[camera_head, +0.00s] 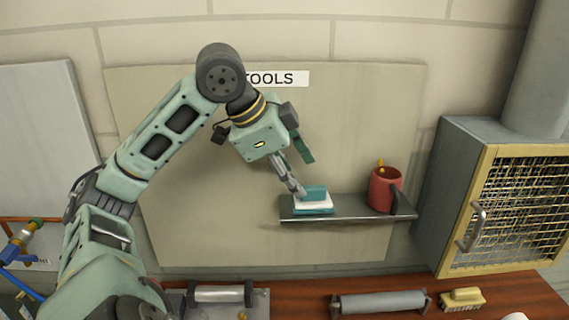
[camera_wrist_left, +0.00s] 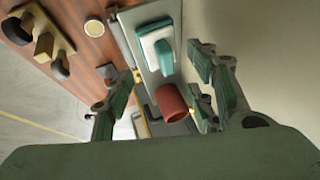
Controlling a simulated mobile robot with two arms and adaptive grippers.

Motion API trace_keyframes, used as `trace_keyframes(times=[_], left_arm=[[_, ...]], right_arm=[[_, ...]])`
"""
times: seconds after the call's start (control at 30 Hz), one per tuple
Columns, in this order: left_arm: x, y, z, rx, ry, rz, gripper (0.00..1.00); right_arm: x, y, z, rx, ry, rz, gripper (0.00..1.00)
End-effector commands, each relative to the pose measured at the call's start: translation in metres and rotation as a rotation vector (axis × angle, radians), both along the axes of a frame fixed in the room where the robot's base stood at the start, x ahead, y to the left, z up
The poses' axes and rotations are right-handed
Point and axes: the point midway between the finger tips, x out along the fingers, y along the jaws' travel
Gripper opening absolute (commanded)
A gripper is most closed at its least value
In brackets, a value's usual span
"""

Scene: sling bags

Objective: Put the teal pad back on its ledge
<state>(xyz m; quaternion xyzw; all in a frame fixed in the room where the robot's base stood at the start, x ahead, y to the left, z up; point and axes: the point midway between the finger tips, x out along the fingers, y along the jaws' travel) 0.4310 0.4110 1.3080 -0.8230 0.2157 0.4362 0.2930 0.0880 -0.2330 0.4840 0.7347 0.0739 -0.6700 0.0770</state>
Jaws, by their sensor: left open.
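The teal pad (camera_head: 314,208), with a white layer and a teal block on top, lies flat near the left end of the grey wall ledge (camera_head: 350,208). In the left wrist view the pad (camera_wrist_left: 157,48) shows just beyond my fingers, on the ledge strip. My left gripper (camera_head: 302,174) is open and empty, just above and left of the pad. One finger overlaps the pad's top in the head view; I cannot tell whether it touches. My right gripper is not in view.
A red mug (camera_head: 384,188) stands on the right end of the ledge. A mesh-front cabinet (camera_head: 510,205) hangs at the right. Below, a wooden bench (camera_head: 510,296) holds a grey roller (camera_head: 380,302) and a brush (camera_head: 462,298). A board labelled TOOLS (camera_head: 380,110) is behind the ledge.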

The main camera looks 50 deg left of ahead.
Motion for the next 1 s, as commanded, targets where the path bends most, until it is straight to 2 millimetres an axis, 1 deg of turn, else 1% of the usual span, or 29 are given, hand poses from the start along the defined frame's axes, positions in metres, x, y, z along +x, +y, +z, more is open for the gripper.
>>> trace_keyframes(times=[0.03, 0.1, 0.2, 0.3, 0.47, 1.0], left_arm=[[-0.006, 0.002, 0.009, 0.004, -0.005, 0.004, 0.51], [-0.012, 0.003, 0.02, 0.003, -0.004, 0.004, 0.51], [-0.02, 0.004, 0.032, 0.001, -0.002, 0.002, 0.51], [-0.025, 0.005, 0.039, 0.001, 0.0, 0.002, 0.51], [-0.027, 0.005, 0.043, -0.001, 0.002, 0.001, 0.51], [-0.027, 0.005, 0.043, -0.001, 0.001, 0.0, 0.51]], right_arm=[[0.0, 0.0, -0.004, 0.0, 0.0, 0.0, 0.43], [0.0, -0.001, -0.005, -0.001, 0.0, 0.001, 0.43], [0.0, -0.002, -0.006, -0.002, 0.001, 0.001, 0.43], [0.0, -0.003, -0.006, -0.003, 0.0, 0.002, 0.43], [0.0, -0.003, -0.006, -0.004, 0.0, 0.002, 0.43], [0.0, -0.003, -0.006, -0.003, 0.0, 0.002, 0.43]])
